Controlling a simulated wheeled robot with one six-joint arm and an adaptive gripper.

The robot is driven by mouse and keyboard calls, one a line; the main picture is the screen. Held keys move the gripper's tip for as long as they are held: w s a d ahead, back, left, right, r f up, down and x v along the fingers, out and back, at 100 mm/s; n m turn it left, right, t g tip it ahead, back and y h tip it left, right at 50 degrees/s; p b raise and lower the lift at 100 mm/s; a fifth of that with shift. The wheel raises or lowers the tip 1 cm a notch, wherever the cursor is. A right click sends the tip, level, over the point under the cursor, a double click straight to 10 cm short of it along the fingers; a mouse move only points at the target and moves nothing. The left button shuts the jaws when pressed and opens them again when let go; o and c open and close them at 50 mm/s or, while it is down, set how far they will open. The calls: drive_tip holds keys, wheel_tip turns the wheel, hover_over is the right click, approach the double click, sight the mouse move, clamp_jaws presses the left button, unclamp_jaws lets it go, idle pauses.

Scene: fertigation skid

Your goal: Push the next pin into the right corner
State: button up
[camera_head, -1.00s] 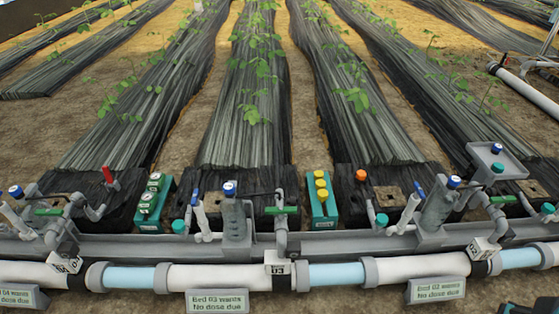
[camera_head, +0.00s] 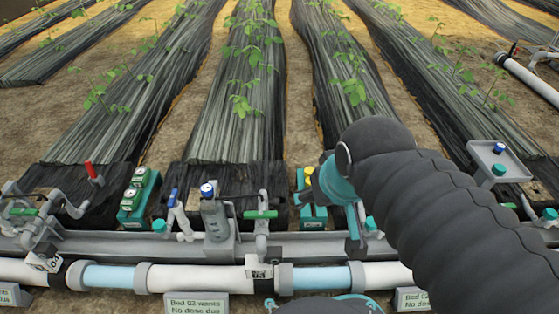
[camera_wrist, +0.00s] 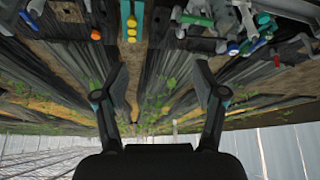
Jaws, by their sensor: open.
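A red-topped pin (camera_head: 92,170) stands at the black film end of the bed on the left; it also shows in the wrist view (camera_wrist: 276,61). An orange round top (camera_wrist: 96,35) shows in the wrist view and is hidden behind my arm in the head view. A green block with a column of yellow caps (camera_head: 312,185) sits between two beds, partly covered by my arm; its caps show in the wrist view (camera_wrist: 131,22). My gripper (camera_wrist: 160,85) is open and empty, its fingers wide apart. I cannot tell which piece is the pin named.
A green block with pale dials (camera_head: 137,196) stands to the left. A grey rail (camera_head: 130,243) with valves, and a white and blue pipe (camera_head: 195,278), run across the front. A grey tray (camera_head: 500,162) is on the right. The covered beds (camera_head: 232,115) stretch back.

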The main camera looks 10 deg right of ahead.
drive_tip(key=w+d+f+n+g+p, duration=0.1)
drive_tip(key=w+d+f+n+g, duration=0.15)
drive_tip(key=w, duration=0.85)
drive_tip(key=w+d+f+n+g+p, duration=0.1)
drive_tip(key=w+d+f+p, duration=0.15)
drive_tip(key=w, duration=0.95)
drive_tip(key=w+d+f+n, duration=0.2)
drive_tip(key=w+d+f, duration=0.3)
drive_tip(key=w+f, duration=0.5)
drive_tip(key=d+f, duration=0.1)
drive_tip(key=f, duration=0.8)
drive_tip(key=w+d+f+g, duration=0.1)
drive_tip(key=f, duration=0.9)
drive_tip(key=d+f+n+g, duration=0.1)
drive_tip(key=f, duration=0.8)
drive_tip(key=shift+w+d+f, duration=0.3)
drive_tip(key=shift+d+f, duration=0.05)
drive_tip(key=shift+d, duration=0.05)
drive_tip(key=c, duration=1.2)
drive_tip(key=shift+r+p, duration=1.35)
drive_tip(key=shift+r, duration=1.85)
